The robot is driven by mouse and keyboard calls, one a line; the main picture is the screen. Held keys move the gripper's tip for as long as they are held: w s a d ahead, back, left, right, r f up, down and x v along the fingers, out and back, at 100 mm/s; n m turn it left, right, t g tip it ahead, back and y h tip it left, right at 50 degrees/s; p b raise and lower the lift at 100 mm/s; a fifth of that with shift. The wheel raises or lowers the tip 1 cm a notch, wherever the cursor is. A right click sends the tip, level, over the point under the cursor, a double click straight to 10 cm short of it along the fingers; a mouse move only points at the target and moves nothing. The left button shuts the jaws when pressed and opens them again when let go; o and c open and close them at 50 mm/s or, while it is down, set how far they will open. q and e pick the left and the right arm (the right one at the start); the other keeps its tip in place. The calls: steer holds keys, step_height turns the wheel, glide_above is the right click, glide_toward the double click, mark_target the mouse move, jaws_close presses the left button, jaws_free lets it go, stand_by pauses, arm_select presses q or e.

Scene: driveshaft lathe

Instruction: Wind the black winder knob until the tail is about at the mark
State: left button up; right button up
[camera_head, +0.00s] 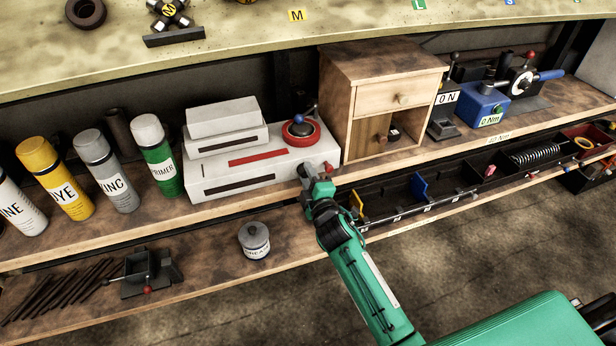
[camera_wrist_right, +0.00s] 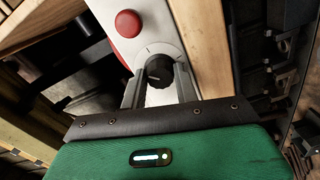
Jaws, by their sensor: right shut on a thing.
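The black winder knob (camera_wrist_right: 159,69) is a ribbed round knob on the pale face of a white machine (camera_wrist_right: 160,25) in the right wrist view. Short tick marks show on the face around it. My right gripper (camera_wrist_right: 160,82) has one finger on each side of the knob and is shut on it. In the head view my right gripper (camera_head: 305,172) is at the front right end of the white machine (camera_head: 215,182), and the knob is hidden there. I cannot make out the tail or the mark. My left gripper is not in view.
A red button (camera_wrist_right: 128,23) sits beside the knob. A red round piece with a blue knob (camera_head: 301,129) is on the machine's top. A wooden cabinet (camera_head: 372,85) stands close on the right; spray cans (camera_head: 157,155) stand left. A grey tin (camera_head: 254,240) is on the lower shelf.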

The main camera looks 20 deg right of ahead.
steer(key=shift+f+m, duration=0.1)
steer(key=shift+m, duration=0.5)
steer(key=o, duration=1)
steer(key=shift+c, duration=0.2)
